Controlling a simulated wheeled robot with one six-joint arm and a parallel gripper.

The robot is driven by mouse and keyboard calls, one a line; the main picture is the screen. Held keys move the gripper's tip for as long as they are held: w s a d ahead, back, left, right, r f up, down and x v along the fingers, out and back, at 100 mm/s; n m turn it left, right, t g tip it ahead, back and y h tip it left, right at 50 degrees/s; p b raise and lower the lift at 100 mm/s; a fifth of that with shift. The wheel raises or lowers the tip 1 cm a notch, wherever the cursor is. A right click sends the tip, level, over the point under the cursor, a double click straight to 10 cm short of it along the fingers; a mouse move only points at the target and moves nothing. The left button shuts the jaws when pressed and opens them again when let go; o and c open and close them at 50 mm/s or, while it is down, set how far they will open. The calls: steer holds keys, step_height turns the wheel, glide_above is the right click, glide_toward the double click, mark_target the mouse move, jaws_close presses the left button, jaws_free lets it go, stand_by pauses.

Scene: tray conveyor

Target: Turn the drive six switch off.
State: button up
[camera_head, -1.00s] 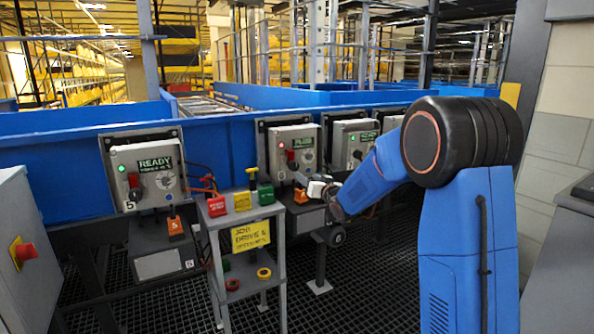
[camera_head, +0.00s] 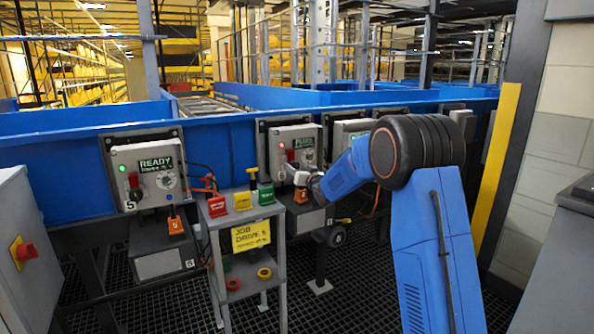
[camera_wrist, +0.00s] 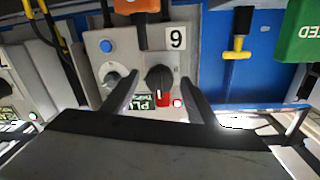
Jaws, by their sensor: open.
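The drive six box (camera_head: 306,143) is a grey panel on the blue conveyor side, right of the box marked 5. In the wrist view the picture is upside down and its label (camera_wrist: 176,38) reads like a 9. Its switch (camera_wrist: 158,78) is a black rotary knob with a red part beside it. The switch also shows in the head view (camera_head: 291,158). My gripper (camera_wrist: 160,84) is open, with one finger on each side of the knob. I cannot tell whether either finger touches it. In the head view my gripper (camera_head: 305,178) is at the box's lower front.
The drive five box (camera_head: 146,172) shows READY. A small stand (camera_head: 243,216) with red, yellow and green blocks and a yellow job sign stands left of my gripper. An orange connector (camera_wrist: 141,8) hangs by the drive six box. A grey cabinet (camera_head: 25,240) stands left.

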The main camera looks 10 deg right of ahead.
steer(key=shift+c, duration=0.3)
steer(key=c, duration=1)
steer(key=shift+n, duration=0.4)
steer(key=n, duration=0.3)
steer(key=shift+f+n, duration=0.1)
steer(key=shift+n, duration=0.3)
steer(key=n, duration=0.4)
steer(key=shift+d+n+t, duration=0.1)
steer(key=shift+n+t, duration=0.2)
steer(key=n, duration=0.4)
steer(key=shift+n+y, duration=0.4)
steer(key=n, duration=0.4)
steer(key=shift+d+n+y, duration=0.1)
steer(key=shift+n+y, duration=0.2)
